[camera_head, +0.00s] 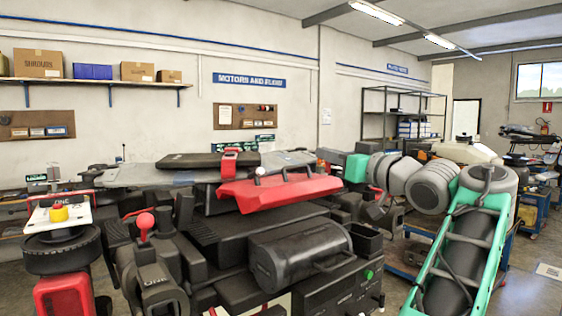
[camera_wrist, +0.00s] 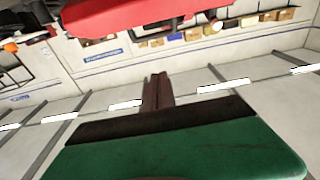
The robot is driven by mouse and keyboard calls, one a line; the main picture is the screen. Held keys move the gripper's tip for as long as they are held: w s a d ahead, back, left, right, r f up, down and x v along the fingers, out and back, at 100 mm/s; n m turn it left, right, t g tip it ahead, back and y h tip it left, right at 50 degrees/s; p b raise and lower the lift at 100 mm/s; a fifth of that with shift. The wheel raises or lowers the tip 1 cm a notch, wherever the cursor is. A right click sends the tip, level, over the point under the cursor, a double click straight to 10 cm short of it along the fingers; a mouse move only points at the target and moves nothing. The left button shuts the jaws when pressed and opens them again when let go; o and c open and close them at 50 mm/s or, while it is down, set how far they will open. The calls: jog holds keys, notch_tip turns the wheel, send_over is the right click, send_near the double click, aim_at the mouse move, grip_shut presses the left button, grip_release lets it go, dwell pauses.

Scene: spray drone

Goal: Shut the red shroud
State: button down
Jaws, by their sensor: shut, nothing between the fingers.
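The red shroud (camera_head: 280,191) is a broad lid on the drone's dark body in the head view. It looks tilted, and its near edge overhangs the dark deck below. A dark bar handle (camera_head: 284,173) stands on its top. In the wrist view the shroud (camera_wrist: 140,14) fills the upper part, beyond the fingertips. My gripper (camera_wrist: 157,78) is shut and empty, its fingers together, with a gap between them and the shroud in that view.
A black panel (camera_head: 207,160) lies behind the shroud. A black canister (camera_head: 300,258) sits on the near deck. A red-knobbed lever (camera_head: 145,224) and a yellow button on a white plate (camera_head: 59,213) stand at left. A shelf (camera_head: 99,82) with boxes is on the back wall.

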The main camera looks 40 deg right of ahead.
jog(key=r+p, duration=0.2)
jog(key=p, duration=0.1)
send_over(301, 180)
jog(key=w, duration=0.1)
jog(key=shift+d+f, duration=0.1)
jog(key=shift+f, duration=0.1)
jog(key=f, duration=0.3)
jog(key=shift+s+f, duration=0.25)
jog(key=shift+f, duration=0.4)
